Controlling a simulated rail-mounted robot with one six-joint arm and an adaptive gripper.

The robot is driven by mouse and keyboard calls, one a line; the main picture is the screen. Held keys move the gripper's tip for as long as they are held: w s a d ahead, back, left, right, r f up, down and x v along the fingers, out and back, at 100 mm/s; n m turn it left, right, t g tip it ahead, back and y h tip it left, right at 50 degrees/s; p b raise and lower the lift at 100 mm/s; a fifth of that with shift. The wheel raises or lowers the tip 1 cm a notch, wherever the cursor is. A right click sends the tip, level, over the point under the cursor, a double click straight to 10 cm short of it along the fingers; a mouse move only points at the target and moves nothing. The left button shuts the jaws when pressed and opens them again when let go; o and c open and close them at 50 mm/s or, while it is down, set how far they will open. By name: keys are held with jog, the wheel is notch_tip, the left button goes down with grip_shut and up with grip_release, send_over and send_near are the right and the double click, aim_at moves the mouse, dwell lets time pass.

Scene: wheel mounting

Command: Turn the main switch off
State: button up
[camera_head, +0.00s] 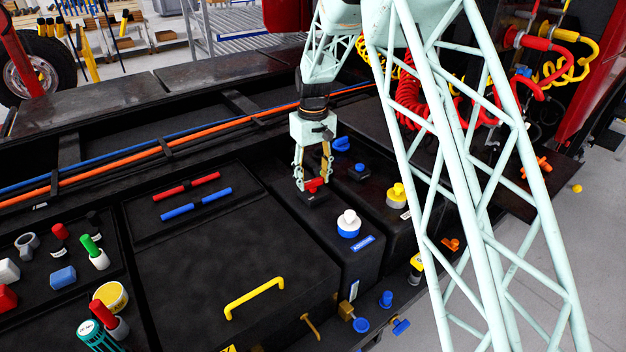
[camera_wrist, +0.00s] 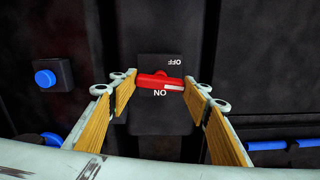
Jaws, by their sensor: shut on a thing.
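The main switch is a red handle (camera_head: 314,184) on a dark plate, on top of the black box below my gripper (camera_head: 312,180). In the wrist view the red handle (camera_wrist: 153,81) lies crosswise between my fingertips (camera_wrist: 160,86), with a white mark on its right part. The plate (camera_wrist: 160,120) shows the labels OFF above the handle and ON just below it, both upside down in this view. My gripper points down and is shut on the handle, with a finger at each end.
A blue button (camera_wrist: 46,78) sits on a small box to the left in the wrist view. Red and blue bars (camera_head: 195,204) and a yellow handle (camera_head: 254,298) are on the panels at left.

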aim_at(313, 180)
jog(key=shift+n, duration=0.7)
jog(key=o, duration=0.8)
jog(key=shift+o, duration=0.2)
jog(key=shift+r, duration=0.15)
notch_tip(313, 180, up, 12)
dwell(0.4)
dwell(0.3)
